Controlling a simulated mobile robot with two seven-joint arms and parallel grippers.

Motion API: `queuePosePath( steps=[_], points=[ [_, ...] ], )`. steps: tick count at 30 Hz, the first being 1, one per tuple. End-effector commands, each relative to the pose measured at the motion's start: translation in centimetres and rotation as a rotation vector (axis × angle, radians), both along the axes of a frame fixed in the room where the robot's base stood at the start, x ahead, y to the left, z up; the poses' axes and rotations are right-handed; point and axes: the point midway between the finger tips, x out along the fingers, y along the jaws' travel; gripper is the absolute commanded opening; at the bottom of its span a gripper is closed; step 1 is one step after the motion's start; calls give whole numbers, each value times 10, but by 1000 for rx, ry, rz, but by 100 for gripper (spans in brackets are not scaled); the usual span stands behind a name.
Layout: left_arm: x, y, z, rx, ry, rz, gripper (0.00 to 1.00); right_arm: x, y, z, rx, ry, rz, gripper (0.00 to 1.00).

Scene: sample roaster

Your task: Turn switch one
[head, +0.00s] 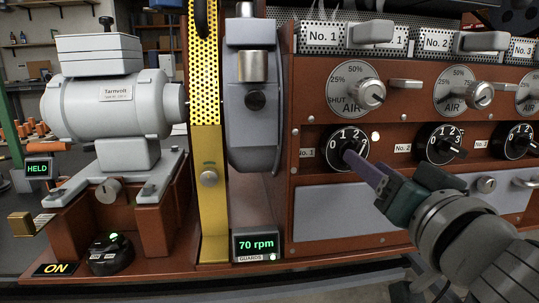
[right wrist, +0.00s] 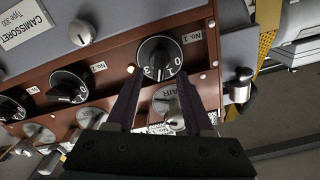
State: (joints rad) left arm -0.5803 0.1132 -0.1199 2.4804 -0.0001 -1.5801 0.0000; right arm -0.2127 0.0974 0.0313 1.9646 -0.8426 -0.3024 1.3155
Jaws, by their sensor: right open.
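Switch one (head: 337,145) is a round black dial with white numbers, labelled No. 1, on the reddish-brown panel of the roaster. My right gripper (head: 353,162) comes in from the lower right, with its fingertips in front of the dial's lower right part and hiding some of it. In the right wrist view, switch one (right wrist: 157,60) shows upside down beyond the two dark fingers. The fingers of my right gripper (right wrist: 172,82) are spread and empty, one towards each side of the dial. I cannot tell whether they touch it. My left gripper is out of view.
Switches two (head: 441,143) and three (head: 514,141) sit to the right in the same row. A small lit lamp (head: 376,136) is beside switch one. Air knobs (head: 370,93) stick out above. A 70 rpm display (head: 256,245) and a grey motor (head: 110,100) are to the left.

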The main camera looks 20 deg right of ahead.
Motion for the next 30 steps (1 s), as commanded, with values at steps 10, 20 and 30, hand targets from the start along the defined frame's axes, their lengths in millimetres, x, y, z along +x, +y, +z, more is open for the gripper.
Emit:
queuePosePath(
  steps=[10, 20, 30],
  points=[
    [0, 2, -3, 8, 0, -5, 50, 41, -10, -1, 1, 1, 0, 52],
    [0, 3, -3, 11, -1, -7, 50, 43, -10, -1, 1, 2, 0, 49],
    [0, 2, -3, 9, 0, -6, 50, 42, -10, -1, 1, 2, 0, 11]
  ],
)
